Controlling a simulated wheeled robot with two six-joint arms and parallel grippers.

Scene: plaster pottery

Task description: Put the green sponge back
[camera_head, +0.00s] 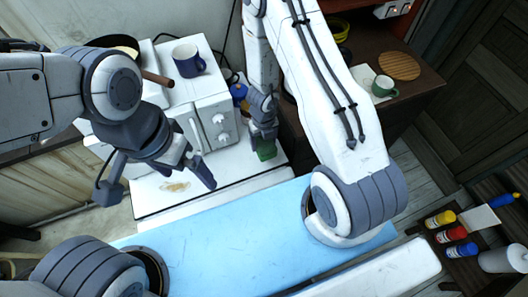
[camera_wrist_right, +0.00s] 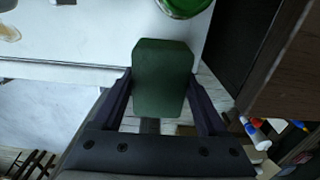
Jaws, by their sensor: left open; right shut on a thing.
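The green sponge (camera_head: 266,151) is a dark green block at the right side of the white counter (camera_head: 228,176). My right gripper (camera_head: 263,132) is shut on it. In the right wrist view the sponge (camera_wrist_right: 163,75) sits between the two fingers and reaches past their tips. I cannot tell whether the sponge touches the counter. My left gripper (camera_head: 158,178) is open and empty, with its fingers spread over the left part of the counter, near a brownish stain (camera_head: 174,187).
A brown cabinet to the right bears a green mug (camera_head: 383,86) and a round wooden board (camera_head: 399,66). Colored bottles (camera_head: 450,235) stand at the lower right. A green round object (camera_wrist_right: 185,6) shows in the right wrist view.

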